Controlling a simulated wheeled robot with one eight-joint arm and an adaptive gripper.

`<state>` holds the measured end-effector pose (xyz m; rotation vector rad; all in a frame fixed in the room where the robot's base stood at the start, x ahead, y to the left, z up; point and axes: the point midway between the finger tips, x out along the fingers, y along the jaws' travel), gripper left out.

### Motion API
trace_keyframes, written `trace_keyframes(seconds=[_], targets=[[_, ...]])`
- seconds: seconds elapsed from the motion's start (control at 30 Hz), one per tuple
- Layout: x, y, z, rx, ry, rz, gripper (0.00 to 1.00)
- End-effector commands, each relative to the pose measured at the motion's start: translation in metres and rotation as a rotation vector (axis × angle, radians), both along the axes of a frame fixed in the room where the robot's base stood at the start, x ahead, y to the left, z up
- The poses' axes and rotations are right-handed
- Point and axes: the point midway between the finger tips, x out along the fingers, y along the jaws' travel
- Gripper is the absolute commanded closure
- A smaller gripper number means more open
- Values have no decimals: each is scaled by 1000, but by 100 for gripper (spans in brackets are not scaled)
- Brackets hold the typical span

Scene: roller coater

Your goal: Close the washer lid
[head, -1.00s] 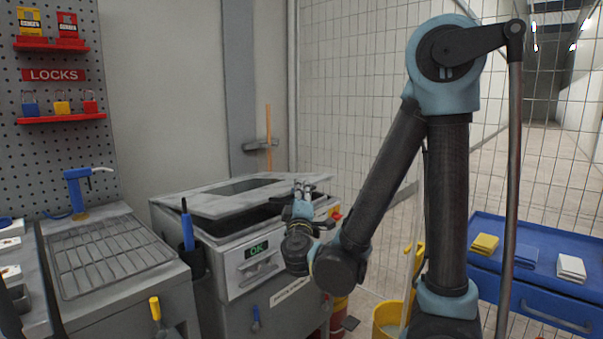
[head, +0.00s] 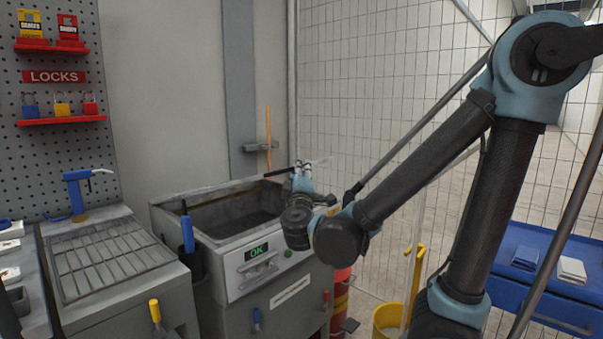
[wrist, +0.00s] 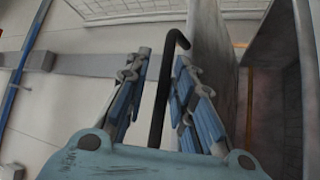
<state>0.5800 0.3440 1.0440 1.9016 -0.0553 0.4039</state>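The grey washer (head: 265,285) stands with its tub (head: 235,212) uncovered. Its lid is not over the opening, and I cannot make it out clearly in the head view. My gripper (head: 303,166) is at the tub's back right corner, beside a thin black bar (head: 279,172). In the wrist view, a black bar with a hooked end (wrist: 163,85) stands between the two fingers of my gripper (wrist: 160,78). The fingers are apart, with gaps visible beside the bar. A grey panel (wrist: 208,55) is to the right of the fingers.
A blue-handled tool (head: 187,234) stands in a holder at the washer's left front. A sink unit with a grate (head: 105,258) is to the left. A yellow bucket (head: 387,320) and a blue cart (head: 545,285) are to the right, before a wire mesh fence (head: 400,100).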

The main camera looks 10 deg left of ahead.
Motion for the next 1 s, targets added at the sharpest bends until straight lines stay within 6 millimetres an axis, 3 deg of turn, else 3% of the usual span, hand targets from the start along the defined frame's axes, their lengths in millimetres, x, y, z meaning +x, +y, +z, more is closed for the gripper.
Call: trace_keyframes(seconds=[0.3,0.33,1.0], targets=[[0,-1,1,0,-1,0,80],[-13,0,9,0,-14,-1,80],[-42,-3,-6,0,-13,3,80]])
